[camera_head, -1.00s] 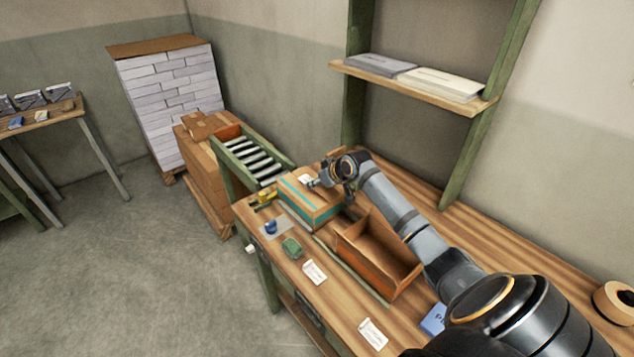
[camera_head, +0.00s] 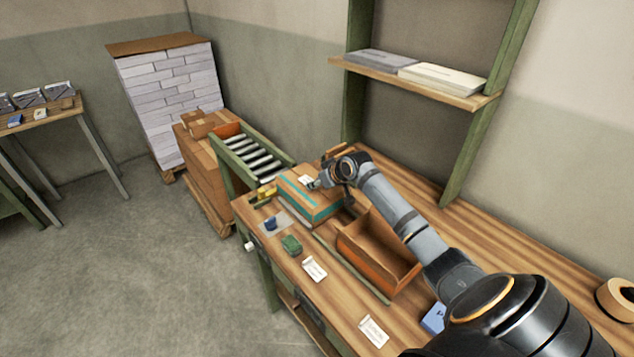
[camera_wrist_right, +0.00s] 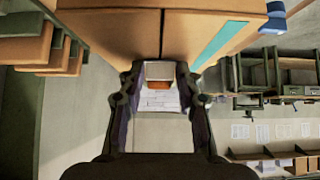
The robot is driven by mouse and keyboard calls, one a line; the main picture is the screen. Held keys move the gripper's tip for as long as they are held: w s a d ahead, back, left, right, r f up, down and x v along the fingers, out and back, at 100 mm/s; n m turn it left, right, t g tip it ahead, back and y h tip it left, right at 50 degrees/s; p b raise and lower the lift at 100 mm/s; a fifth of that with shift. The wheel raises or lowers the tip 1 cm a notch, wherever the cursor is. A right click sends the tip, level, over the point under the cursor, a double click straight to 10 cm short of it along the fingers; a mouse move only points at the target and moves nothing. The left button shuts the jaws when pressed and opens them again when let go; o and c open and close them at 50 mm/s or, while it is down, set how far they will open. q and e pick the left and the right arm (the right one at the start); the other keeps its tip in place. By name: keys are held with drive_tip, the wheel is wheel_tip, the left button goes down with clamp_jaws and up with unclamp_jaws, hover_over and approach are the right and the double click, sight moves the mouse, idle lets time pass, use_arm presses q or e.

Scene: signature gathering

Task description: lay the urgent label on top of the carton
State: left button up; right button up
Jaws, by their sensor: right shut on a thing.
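The carton (camera_head: 312,205), brown with teal tape, stands on the workbench; its face and tape fill the top of the right wrist view (camera_wrist_right: 215,42). My right gripper (camera_head: 318,184) is at the carton's top. It is shut on a small white label (camera_head: 305,179), which shows between the fingers in the right wrist view (camera_wrist_right: 158,100) with fine print and an orange patch. The label is over the carton's top; I cannot tell whether it touches. The fingertips are small and partly hidden by the wrist in the head view. My left gripper is not in view.
An open orange-brown box (camera_head: 378,255) stands on the workbench close to my right arm. A green object (camera_head: 291,244), a blue object (camera_head: 270,223) and white cards (camera_head: 314,269) lie along the front. A roller conveyor (camera_head: 253,158) adjoins the far end. A tape roll (camera_head: 617,299) sits at right.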

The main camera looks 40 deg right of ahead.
drive_tip(key=shift+f, duration=0.15)
drive_tip(key=o, duration=1)
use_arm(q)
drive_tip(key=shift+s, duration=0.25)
use_arm(e)
drive_tip(key=shift+o, duration=0.2)
drive_tip(key=v, duration=0.6)
drive_tip(key=shift+s+d+r, duration=0.15)
drive_tip(key=shift+s+r, duration=0.4)
drive_tip(key=shift+r, duration=0.05)
